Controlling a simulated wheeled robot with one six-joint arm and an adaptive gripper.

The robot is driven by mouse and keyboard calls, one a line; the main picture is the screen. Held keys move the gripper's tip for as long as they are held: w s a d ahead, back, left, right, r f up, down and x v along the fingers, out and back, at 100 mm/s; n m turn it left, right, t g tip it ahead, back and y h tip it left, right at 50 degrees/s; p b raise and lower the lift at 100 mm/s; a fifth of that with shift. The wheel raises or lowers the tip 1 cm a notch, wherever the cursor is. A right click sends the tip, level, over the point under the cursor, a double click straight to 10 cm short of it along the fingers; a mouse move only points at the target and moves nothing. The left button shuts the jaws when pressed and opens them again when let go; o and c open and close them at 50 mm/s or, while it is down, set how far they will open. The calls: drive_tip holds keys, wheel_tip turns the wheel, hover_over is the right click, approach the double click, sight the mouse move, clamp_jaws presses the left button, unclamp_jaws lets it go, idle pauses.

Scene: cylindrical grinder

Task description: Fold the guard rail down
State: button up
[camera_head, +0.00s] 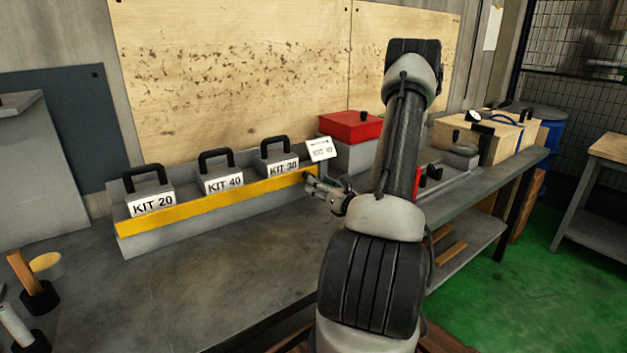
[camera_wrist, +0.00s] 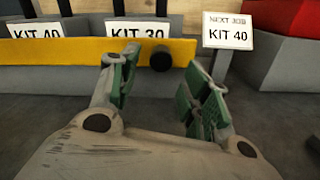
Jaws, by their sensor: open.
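The guard rail is a yellow bar (camera_head: 215,197) along the front of a grey rack; it stands upright before the kit boxes. In the wrist view the yellow rail (camera_wrist: 60,52) crosses the upper part, with a round black knob (camera_wrist: 160,56) at its right end. My gripper (camera_head: 316,188) is at the rail's right end in the head view. In the wrist view my gripper (camera_wrist: 160,72) is open and empty, its green-padded fingers to either side of the knob in the picture. Whether they reach the knob's depth I cannot tell.
Behind the rail stand boxes KIT 20 (camera_head: 150,194), KIT 40 (camera_head: 222,180) and KIT 30 (camera_head: 279,164) with black handles. A sign (camera_wrist: 228,31) reads NEXT JOB KIT 40. A red box (camera_head: 350,126) is at the right. The bench front (camera_head: 210,290) is mostly clear.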

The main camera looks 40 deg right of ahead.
drive_tip(key=w, duration=0.6)
drive_tip(key=shift+w+d, duration=0.1)
drive_tip(key=shift+d, duration=0.1)
